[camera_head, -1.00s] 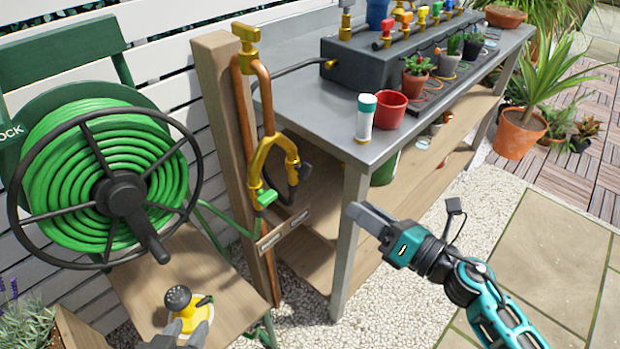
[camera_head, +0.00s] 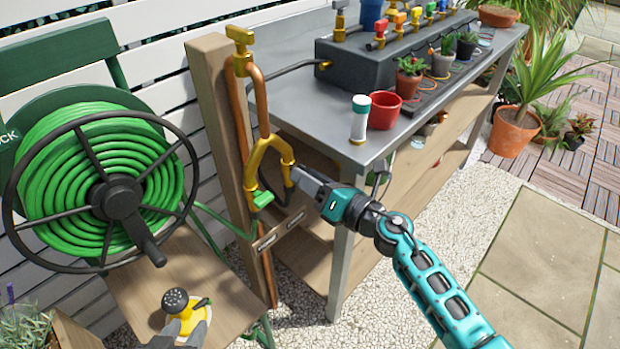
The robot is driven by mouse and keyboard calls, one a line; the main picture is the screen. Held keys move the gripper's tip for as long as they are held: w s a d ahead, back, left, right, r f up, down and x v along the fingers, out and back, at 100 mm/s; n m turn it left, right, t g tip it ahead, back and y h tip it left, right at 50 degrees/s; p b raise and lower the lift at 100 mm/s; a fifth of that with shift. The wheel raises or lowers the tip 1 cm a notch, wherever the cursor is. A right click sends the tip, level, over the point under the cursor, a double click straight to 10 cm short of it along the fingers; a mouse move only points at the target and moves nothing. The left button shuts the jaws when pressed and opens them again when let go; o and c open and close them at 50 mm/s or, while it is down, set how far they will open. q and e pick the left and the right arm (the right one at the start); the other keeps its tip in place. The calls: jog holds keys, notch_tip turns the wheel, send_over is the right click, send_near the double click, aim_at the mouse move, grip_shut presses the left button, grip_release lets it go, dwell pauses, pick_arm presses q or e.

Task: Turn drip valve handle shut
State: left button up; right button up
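The brass Y-splitter (camera_head: 256,160) hangs from a copper pipe on the wooden post. A green handle (camera_head: 262,199) sits on its left outlet. A black hose (camera_head: 288,192) comes from its right outlet; that outlet's handle is partly hidden or hard to make out behind my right fingers. My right gripper (camera_head: 297,177) points left, with its fingertips at or very near the right outlet. I cannot tell whether they touch it. Its fingers overlap edge-on, so no gap shows. My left gripper (camera_head: 182,338) is at the bottom left, with its fingers around a yellow sprayer (camera_head: 187,318) with a dark rose.
A green hose reel (camera_head: 70,190) stands left of the post (camera_head: 215,130). The grey bench (camera_head: 300,85) carries a white bottle (camera_head: 360,118), a red pot (camera_head: 384,109) and a valve manifold (camera_head: 365,65). Gravel and paving (camera_head: 545,250) lie open at the right.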

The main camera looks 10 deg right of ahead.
jog(key=shift+c, duration=0.3)
grip_shut()
dwell(0.4)
jog(key=m+p, duration=0.6)
jog(key=m, duration=0.4)
jog(key=shift+m, duration=0.4)
dwell(0.4)
jog(key=shift+o, duration=0.3)
grip_release()
